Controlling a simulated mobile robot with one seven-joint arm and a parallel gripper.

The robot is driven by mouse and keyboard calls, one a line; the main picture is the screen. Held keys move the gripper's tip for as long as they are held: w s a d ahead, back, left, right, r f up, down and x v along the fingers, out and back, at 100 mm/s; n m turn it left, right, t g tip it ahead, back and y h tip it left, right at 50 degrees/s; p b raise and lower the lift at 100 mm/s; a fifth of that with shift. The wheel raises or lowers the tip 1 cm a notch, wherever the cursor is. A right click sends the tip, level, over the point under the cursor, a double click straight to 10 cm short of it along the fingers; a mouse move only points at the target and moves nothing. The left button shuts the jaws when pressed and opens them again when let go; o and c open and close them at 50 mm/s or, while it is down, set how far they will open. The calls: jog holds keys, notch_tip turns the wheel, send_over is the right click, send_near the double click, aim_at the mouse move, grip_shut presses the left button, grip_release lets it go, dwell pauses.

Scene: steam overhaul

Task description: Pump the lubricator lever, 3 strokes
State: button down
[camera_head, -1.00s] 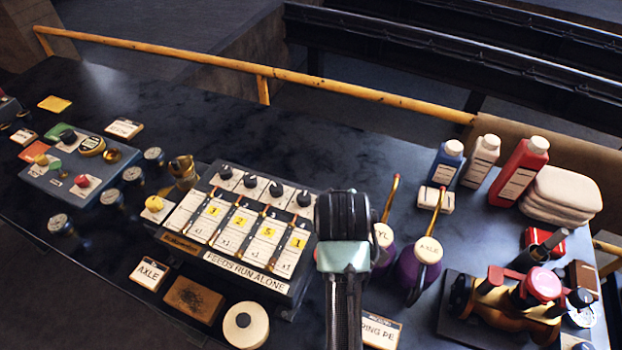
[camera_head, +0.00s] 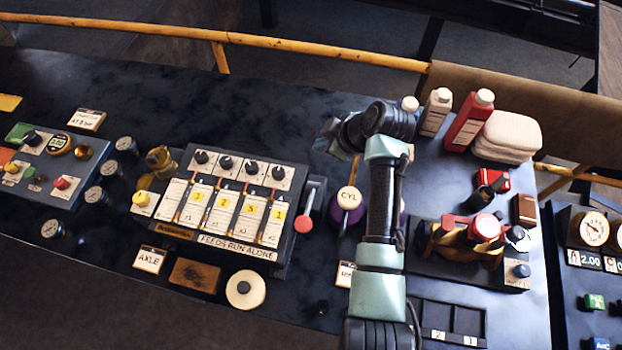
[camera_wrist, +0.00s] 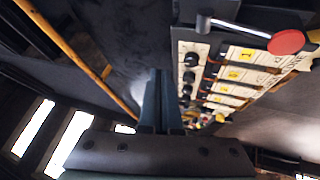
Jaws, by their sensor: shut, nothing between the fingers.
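The lubricator (camera_head: 230,205) is a dark box with a row of black knobs, white numbered strips and a "FEEDS RUN ALONE" label. Its lever (camera_head: 309,205) is a grey rod with a red ball (camera_head: 303,223) on the box's right side. In the wrist view the lever's red ball (camera_wrist: 287,42) is at the upper right, with the lubricator (camera_wrist: 225,75) beside it. My gripper (camera_wrist: 160,75) is shut and empty, apart from the lever. In the head view my gripper's end (camera_head: 328,140) is beyond the lever, behind the lubricator's right end; its fingertips are unclear there.
A "CYL" oil can (camera_head: 349,198) stands right of the lever, partly behind my arm. A brass and red device (camera_head: 470,235) and bottles (camera_head: 469,120) are farther right. A yellow rail (camera_head: 330,55) runs along the back. The bench behind the lubricator is clear.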

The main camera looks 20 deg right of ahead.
aim_at(317, 183)
jog(key=shift+f, duration=0.1)
jog(key=shift+s+a+f+b, duration=0.3)
jog(key=shift+f+b, duration=0.45)
jog(key=shift+f, duration=0.65)
jog(key=shift+s+a+f+b, duration=0.3)
jog(key=shift+f+b, duration=0.45)
jog(key=shift+f, duration=0.6)
jog(key=shift+s+a+f+b, duration=0.15)
jog(key=shift+s+f+b, duration=0.25)
jog(key=shift+f+b, duration=0.7)
jog(key=shift+f+p, duration=0.3)
jog(key=shift+f, duration=0.1)
jog(key=shift+s+f, duration=0.15)
jog(key=shift+f, duration=0.15)
jog(key=shift+a+f+b, duration=0.1)
jog(key=shift+f+b, duration=0.1)
jog(key=shift+b, duration=0.15)
